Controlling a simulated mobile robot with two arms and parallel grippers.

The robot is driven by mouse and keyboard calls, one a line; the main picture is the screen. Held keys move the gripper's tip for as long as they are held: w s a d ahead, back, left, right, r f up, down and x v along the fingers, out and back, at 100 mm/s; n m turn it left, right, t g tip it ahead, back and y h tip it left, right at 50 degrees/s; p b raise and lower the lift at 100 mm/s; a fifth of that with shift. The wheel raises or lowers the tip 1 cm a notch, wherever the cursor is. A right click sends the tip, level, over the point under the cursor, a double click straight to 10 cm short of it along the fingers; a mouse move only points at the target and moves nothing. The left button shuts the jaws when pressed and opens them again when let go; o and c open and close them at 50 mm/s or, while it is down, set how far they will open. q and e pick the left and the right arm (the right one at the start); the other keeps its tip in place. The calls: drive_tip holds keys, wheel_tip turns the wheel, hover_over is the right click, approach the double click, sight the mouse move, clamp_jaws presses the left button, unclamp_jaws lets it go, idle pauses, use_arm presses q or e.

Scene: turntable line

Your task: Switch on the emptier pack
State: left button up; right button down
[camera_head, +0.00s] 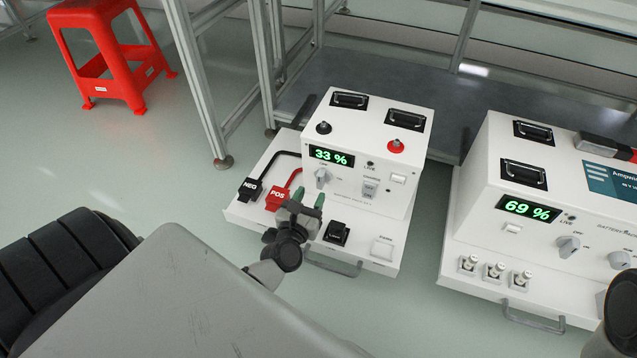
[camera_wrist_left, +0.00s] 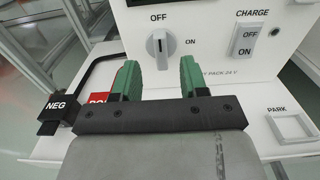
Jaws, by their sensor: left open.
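The left pack (camera_head: 345,150) is a white box whose display (camera_head: 331,156) reads 33 %. The right pack (camera_head: 480,190) is a larger white box whose display (camera_head: 529,208) reads 69 %. The left pack's rotary switch (camera_head: 322,176) also shows in the left wrist view (camera_wrist_left: 159,46); its handle stands upright, in line with OFF, with ON to its right. My left gripper (camera_head: 308,201) is open and empty, its green fingertips (camera_wrist_left: 157,78) just below and in front of this switch, apart from it. My right gripper is not in view.
Black NEG (camera_head: 250,189) and red POS (camera_head: 276,199) plugs lie left of the gripper on the left pack's tray. A CHARGE rocker (camera_wrist_left: 246,38) is right of the switch. A PARK socket (camera_wrist_left: 291,127) is at lower right. A red stool (camera_head: 105,50) stands far left.

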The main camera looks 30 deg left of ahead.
sight(319, 180)
use_arm(q)
drive_tip(key=b+x, duration=0.1)
drive_tip(key=x, duration=0.5)
drive_tip(key=shift+d, duration=0.1)
drive_tip(key=shift+c, duration=0.4)
clamp_jaws()
